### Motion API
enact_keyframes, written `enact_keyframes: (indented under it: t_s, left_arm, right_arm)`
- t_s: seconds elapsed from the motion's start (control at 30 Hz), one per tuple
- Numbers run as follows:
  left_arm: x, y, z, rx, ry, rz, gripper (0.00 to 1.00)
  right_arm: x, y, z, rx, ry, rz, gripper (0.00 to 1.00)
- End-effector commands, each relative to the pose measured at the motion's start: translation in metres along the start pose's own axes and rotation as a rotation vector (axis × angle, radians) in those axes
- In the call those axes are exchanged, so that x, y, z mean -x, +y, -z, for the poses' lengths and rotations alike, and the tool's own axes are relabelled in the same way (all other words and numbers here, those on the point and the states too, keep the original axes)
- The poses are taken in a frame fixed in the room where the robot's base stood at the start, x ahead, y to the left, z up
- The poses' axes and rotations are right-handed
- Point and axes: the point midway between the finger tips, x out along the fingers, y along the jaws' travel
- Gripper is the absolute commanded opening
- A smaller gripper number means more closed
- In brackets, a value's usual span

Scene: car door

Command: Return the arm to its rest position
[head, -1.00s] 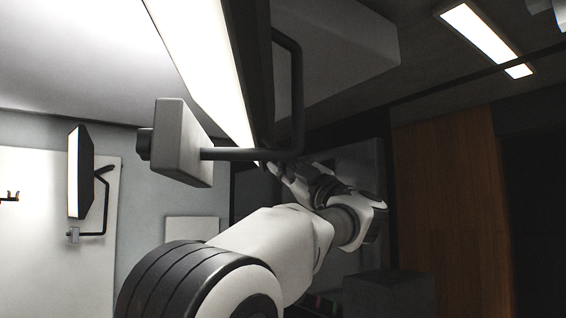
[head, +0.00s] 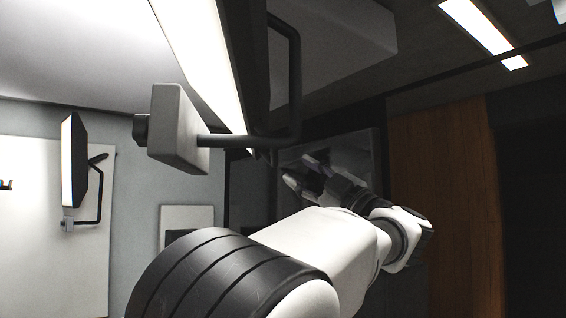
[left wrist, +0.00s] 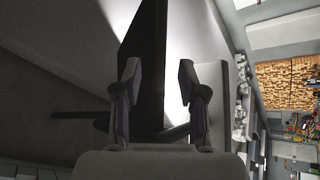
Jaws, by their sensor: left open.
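My left arm reaches up from the bottom of the head view, with my left gripper (head: 304,172) near the middle of the picture. The gripper is open and empty. In the left wrist view its two fingers (left wrist: 158,85) stand apart with a dark panel edge showing beyond the gap. In the head view the gripper is below the black bent bar of a lamp and does not appear to touch it. My right gripper is not in view.
A large lit lamp panel (head: 205,50) with a grey box-shaped clamp (head: 178,128) and a black bent bar (head: 296,80) hangs above the arm. A second lamp (head: 73,170) is on the left. A wooden panel (head: 445,200) stands at right. Cluttered shelves (left wrist: 292,120) show in the wrist view.

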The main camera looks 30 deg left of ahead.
Motion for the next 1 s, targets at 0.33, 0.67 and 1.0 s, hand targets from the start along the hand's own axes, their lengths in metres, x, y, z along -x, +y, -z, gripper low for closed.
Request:
enact_keyframes:
  t_s: [0.33,0.67,1.0]
  left_arm:
    - [0.032,0.0,-0.001,0.0,0.0,0.001,0.41]
    - [0.032,-0.001,-0.002,-0.001,-0.001,0.001,0.41]
    - [0.066,-0.099,-0.163,-0.248,-0.133,0.027,0.41]
  right_arm:
    - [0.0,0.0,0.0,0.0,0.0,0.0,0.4]
    - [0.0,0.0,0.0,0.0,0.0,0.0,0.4]
    - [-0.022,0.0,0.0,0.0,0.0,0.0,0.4]
